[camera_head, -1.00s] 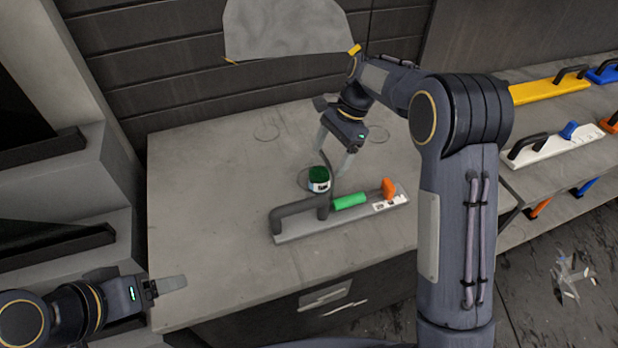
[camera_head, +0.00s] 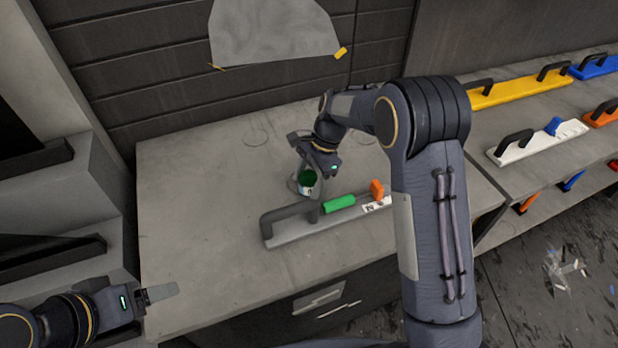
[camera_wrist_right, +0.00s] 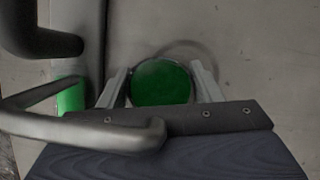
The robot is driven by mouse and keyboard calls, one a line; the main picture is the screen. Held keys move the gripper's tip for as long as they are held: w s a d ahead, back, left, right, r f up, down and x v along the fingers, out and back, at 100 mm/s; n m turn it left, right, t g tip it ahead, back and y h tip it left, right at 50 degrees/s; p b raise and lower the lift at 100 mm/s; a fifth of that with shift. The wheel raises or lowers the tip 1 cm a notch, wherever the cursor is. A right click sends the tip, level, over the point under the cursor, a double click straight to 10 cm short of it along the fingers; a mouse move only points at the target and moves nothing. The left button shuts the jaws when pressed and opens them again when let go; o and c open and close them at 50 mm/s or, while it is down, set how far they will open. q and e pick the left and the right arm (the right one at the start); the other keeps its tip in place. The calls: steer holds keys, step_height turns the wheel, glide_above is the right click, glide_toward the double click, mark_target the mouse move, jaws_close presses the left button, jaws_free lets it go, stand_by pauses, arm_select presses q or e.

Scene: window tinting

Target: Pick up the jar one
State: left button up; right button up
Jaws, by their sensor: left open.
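The jar with a green lid (camera_head: 307,180) and a pale label stands on the grey bench. My right gripper (camera_head: 307,190) is down at the jar, with a finger on either side. In the right wrist view, the round green lid (camera_wrist_right: 161,82) sits between the two fingers of my right gripper (camera_wrist_right: 161,75), very close to both. I cannot tell whether the fingers touch the jar. Part of the jar is hidden by the gripper. My left gripper (camera_head: 160,294) is at the lower left, open and empty, away from the jar.
A long grey tool (camera_head: 285,235) with a dark handle, green roller (camera_head: 340,202) and orange part (camera_head: 377,188) lies just in front of the jar. Shelves at right hold a yellow tool (camera_head: 520,88) and a white tool (camera_head: 538,145). The bench's left side is clear.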

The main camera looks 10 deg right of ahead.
steer(key=c, duration=0.6)
steer(key=shift+o, duration=0.2)
steer(key=shift+d+r, duration=0.1)
